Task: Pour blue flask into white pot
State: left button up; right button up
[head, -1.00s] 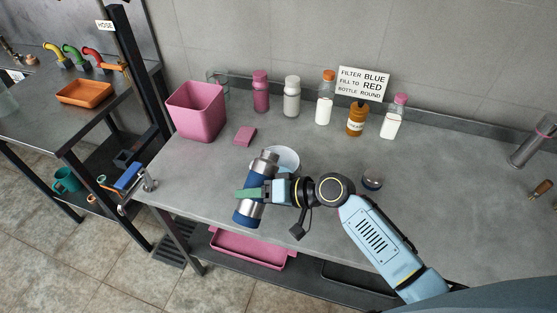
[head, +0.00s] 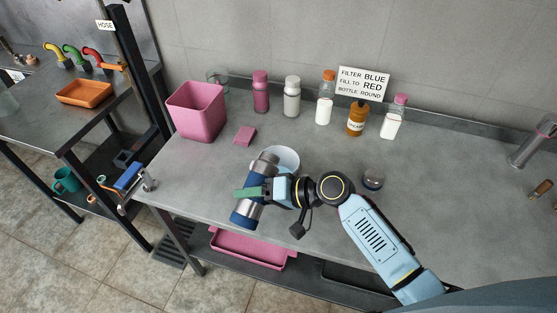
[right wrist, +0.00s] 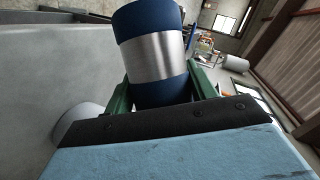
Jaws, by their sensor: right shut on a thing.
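The blue flask (head: 248,210), with silver bands and a silver end, is held by my right gripper (head: 262,192) around its middle. It is tilted, its silver end toward the back, by the left side of the white pot (head: 288,156). No liquid stream is visible. The right wrist view shows the flask (right wrist: 155,55) between the green fingers of the right gripper (right wrist: 158,90). The white pot stands on the bench, partly hidden by the flask and gripper; a pale rounded piece at lower left in the wrist view may be it. My left gripper is not in view.
A pink bin (head: 197,112) and pink block (head: 245,136) stand at the left. Several bottles line the back, near a sign (head: 362,85). The bench's right middle is clear.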

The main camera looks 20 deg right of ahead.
aim_at(256, 183)
jog(key=shift+s+a+r+m+y+p, duration=0.1)
jog(key=shift+r+m+y+p, duration=0.4)
jog(key=shift+r+m, duration=0.3)
dwell(0.4)
jog(key=shift+w+d+r+m+g+y+p, duration=0.15)
jog(key=shift+w+d+r+m+g+p, duration=0.1)
jog(key=shift+r, duration=0.2)
jog(key=shift+w+d+r+m+g+y+p, duration=0.15)
jog(key=shift+w+d+r+p, duration=0.1)
jog(key=shift+r, duration=0.15)
jog(key=shift+m+y, duration=0.4)
jog(key=shift+m, duration=0.2)
dwell(1.0)
jog(key=shift+w+d+r+m+g+y+p, duration=0.2)
jog(key=shift+r+m+y+p, duration=0.15)
jog(key=shift+r+m, duration=0.3)
jog(key=shift+w+d+r+m+g+y+p, duration=0.15)
jog(key=shift+r+m+y+p, duration=0.25)
jog(key=shift+r, duration=0.3)
dwell(1.1)
